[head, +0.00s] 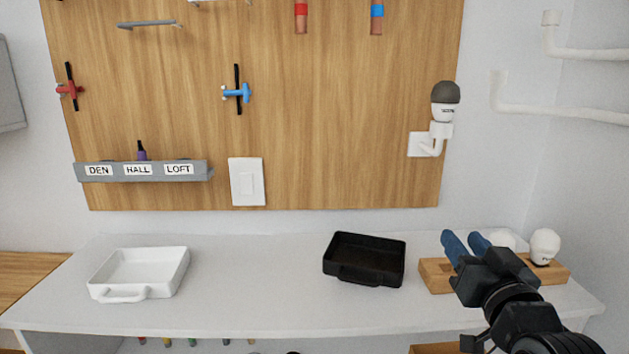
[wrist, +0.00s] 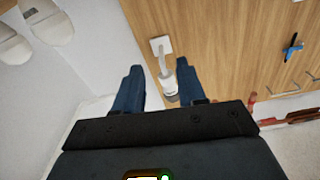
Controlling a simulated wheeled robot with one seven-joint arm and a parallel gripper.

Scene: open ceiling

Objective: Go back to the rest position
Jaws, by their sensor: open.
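My gripper (head: 464,240) is at the right of the head view, in front of the wooden bulb holder. Its two blue fingers are spread apart with nothing between them in the head view. In the wrist view, the open fingers (wrist: 158,68) frame the wall lamp (wrist: 161,45), which lies beyond them on the board. In the head view, the wall lamp (head: 424,144) holds a bulb (head: 445,102) with a dark grey dome and white base, apart from my gripper.
The wooden holder (head: 436,277) carries a white bulb (head: 545,245); another white bulb (head: 502,239) is partly hidden behind my gripper. A black tray (head: 364,259) and a white tray (head: 139,273) sit on the white counter (head: 250,290). White pipes (head: 560,110) run along the right wall.

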